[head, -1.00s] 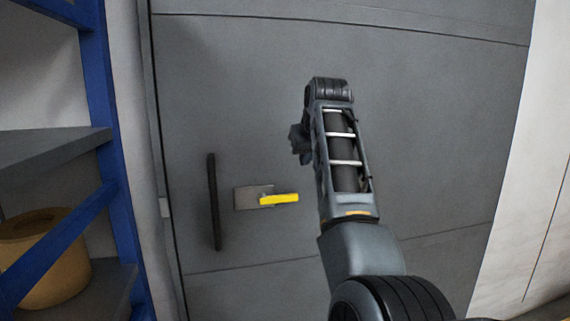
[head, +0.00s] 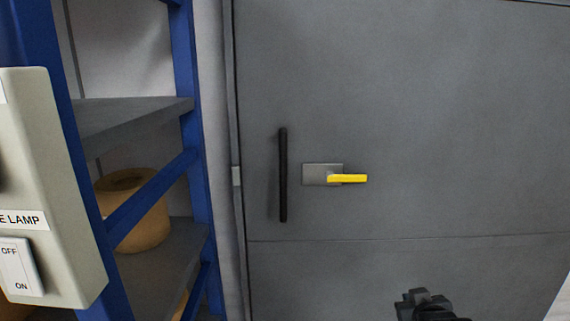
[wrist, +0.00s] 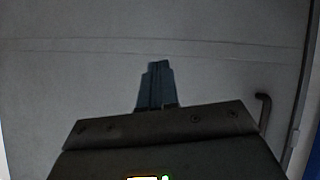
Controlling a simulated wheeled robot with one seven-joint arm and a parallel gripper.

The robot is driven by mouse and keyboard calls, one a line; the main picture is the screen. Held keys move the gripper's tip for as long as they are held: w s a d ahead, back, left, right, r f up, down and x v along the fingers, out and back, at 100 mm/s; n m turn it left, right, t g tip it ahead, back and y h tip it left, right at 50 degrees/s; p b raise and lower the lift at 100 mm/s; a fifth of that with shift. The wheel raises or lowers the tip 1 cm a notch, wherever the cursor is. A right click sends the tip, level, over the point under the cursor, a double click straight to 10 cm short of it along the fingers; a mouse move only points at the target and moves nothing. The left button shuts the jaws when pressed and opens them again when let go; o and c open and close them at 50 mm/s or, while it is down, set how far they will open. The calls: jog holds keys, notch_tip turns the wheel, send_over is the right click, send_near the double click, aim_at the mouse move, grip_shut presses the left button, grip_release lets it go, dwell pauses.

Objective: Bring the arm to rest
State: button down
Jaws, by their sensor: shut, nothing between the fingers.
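My gripper (wrist: 158,84) shows in the wrist view with its fingers together, shut and empty. It points towards a plain grey surface and touches nothing that I can see. In the head view only a dark part of my arm shows at the bottom edge, right of the middle. The rest of the arm is below the picture, and I cannot make out the fingertips there.
A grey door (head: 430,110) fills the head view, with a black vertical bar (head: 283,175) and a yellow lever (head: 347,178). A blue-framed shelf (head: 187,90) holding a tan roll (head: 135,210) stands left. A lamp switch box (head: 50,190) is at the near left.

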jog(key=s+a+f+t+y, duration=0.1)
jog(key=s+f, duration=0.2)
jog(key=s, duration=1.1)
jog(key=s+a+f+t, duration=0.1)
jog(key=s+f, duration=0.2)
jog(key=s, duration=1.1)
jog(key=s+a+r, duration=0.2)
jog(key=s+r, duration=0.5)
jog(key=s, duration=0.3)
jog(key=s+a+r+t+y, duration=0.1)
jog(key=s+a+r, duration=0.1)
jog(key=s+r, duration=0.5)
jog(key=s, duration=0.4)
jog(key=shift+r+m, duration=0.35)
jog(key=shift+m, duration=0.05)
